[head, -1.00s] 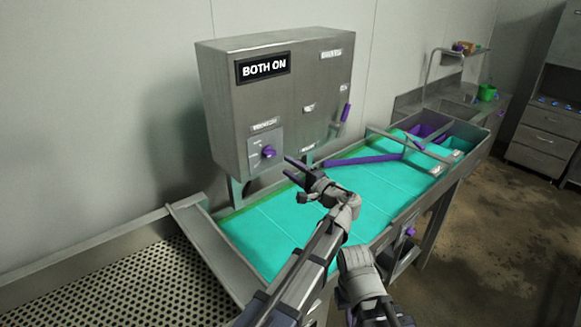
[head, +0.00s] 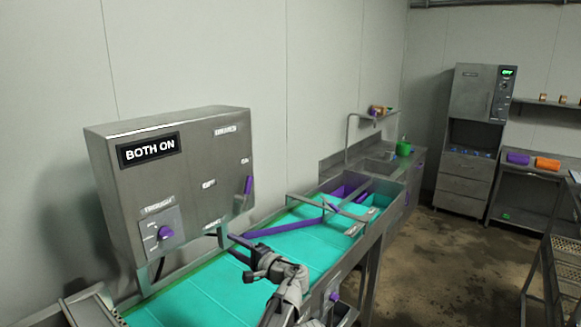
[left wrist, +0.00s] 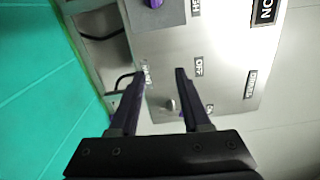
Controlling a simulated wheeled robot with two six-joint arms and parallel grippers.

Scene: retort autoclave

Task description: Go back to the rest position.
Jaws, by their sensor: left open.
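My left gripper (head: 246,262) is in the head view, above the teal conveyor belt (head: 215,290) and in front of the control box (head: 195,185). In the left wrist view its two dark fingers (left wrist: 158,95) are apart with nothing between them. Behind the fingers is the face of the control box (left wrist: 215,75) with its labels. The box carries a "BOTH ON" sign (head: 149,149), a purple knob (head: 165,233) and a purple lever (head: 248,186). My right gripper is not in view.
A purple diverter bar (head: 285,228) crosses the belt toward purple and teal bins at its far end. A sink counter (head: 335,161) with a green bucket (head: 403,147) stands beyond. A steel cabinet (head: 465,185) is at the back. Brown floor (head: 440,260) lies open on the right.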

